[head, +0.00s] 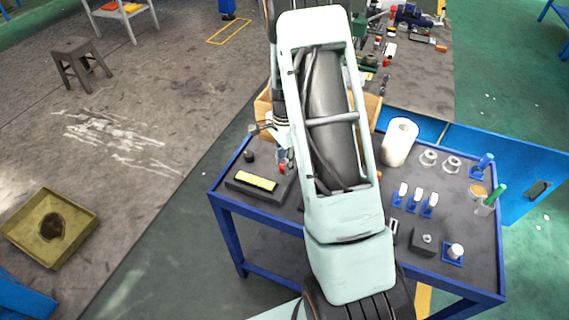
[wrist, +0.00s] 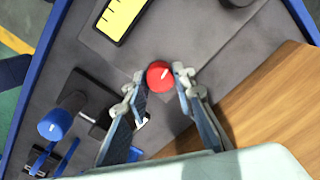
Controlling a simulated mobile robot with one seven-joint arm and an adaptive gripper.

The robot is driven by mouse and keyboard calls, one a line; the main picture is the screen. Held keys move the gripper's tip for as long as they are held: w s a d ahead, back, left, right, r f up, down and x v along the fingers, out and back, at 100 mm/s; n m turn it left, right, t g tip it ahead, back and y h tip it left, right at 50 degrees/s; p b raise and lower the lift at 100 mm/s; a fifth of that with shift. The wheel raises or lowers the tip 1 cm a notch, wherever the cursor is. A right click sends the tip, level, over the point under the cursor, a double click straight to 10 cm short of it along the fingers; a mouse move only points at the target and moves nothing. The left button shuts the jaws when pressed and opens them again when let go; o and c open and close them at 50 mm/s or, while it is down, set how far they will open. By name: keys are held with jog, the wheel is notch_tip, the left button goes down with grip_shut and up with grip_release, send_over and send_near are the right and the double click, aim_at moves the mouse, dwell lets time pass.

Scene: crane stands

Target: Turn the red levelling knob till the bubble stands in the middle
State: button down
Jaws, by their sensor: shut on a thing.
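The red levelling knob (wrist: 159,74) sits between my fingertips in the wrist view, with a pale pointer line on its top. My gripper (wrist: 160,80) is shut on it, one finger on each side. In the head view the red knob (head: 282,169) shows small under my gripper (head: 284,156), partly hidden by my arm. The yellow level vial (wrist: 119,17) has dark tick marks and is cut by the top edge of the wrist view. It lies on the dark plate, left of the knob, in the head view (head: 254,181). I cannot make out the bubble.
A wooden box (wrist: 265,110) stands close to my right finger. A blue-topped part (wrist: 57,123) stands at left in the wrist view. A black knob (head: 248,156) is behind the vial. A paper roll (head: 399,142) and several blue-based switches are right of my arm.

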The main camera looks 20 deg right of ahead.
jog(key=n+b, duration=0.1)
jog(key=n, duration=0.2)
jog(key=shift+f+n+b, duration=0.1)
jog(key=shift+n+b, duration=0.2)
jog(key=n+b, duration=0.1)
jog(key=n, duration=0.2)
jog(key=shift+n, duration=0.3)
jog(key=n+b, duration=0.1)
jog(key=n, duration=0.5)
jog(key=shift+b, duration=0.35)
jog(key=n, duration=0.4)
jog(key=shift+n, duration=0.4)
jog(key=n, duration=0.4)
jog(key=shift+w+n, duration=0.1)
jog(key=shift+n, duration=0.2)
jog(key=c, duration=1.6)
grip_release()
